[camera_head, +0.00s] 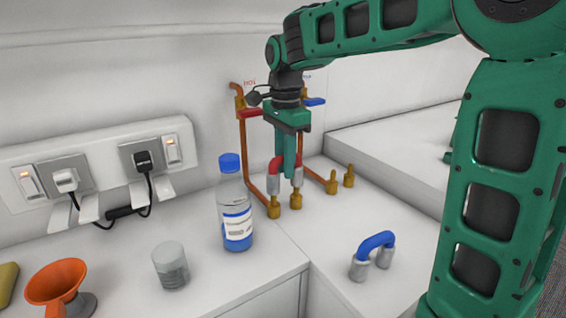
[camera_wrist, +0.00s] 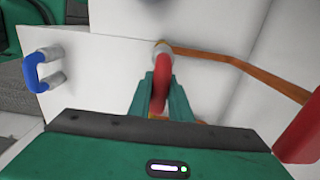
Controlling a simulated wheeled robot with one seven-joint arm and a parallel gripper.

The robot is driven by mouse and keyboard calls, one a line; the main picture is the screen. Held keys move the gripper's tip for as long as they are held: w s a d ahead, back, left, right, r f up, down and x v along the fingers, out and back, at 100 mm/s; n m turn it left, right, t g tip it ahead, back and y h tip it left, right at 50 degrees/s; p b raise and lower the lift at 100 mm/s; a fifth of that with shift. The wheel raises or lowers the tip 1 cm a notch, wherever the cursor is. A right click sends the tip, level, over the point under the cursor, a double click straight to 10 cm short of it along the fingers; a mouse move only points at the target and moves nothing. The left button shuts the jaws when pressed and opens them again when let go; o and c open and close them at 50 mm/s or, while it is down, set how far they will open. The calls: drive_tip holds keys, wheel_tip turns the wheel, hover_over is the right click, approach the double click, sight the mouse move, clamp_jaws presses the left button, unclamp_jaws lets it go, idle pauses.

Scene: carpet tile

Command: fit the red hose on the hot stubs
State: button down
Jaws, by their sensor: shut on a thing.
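My gripper (camera_head: 287,160) is shut on the red hose (camera_head: 275,166), a short upside-down U with grey end collars. It holds the hose upright, directly above the two brass hot stubs (camera_head: 274,208) on the counter. The collars are close over the stub tops; I cannot tell whether they touch or have slid on. In the wrist view the red hose (camera_wrist: 161,92) lies between the green fingers. One grey collar (camera_wrist: 162,48) shows beyond it there; the other end is hidden.
Two bare brass stubs (camera_head: 332,183) stand to the right. The blue hose (camera_head: 376,242) stands on the counter at front right. A blue-capped bottle (camera_head: 235,210) is close left of the hot stubs. Copper pipes (camera_head: 243,150) rise behind. A grey-lidded jar (camera_head: 170,265) and orange funnel (camera_head: 57,282) stand left.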

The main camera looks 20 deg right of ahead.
drive_tip(key=shift+f, duration=1.75)
drive_tip(key=c, duration=1.5)
unclamp_jaws()
drive_tip(key=shift+c, duration=0.2)
wheel_tip(320, 180, up, 10)
drive_tip(key=shift+w+r, duration=0.1)
drive_tip(key=shift+r, duration=0.3)
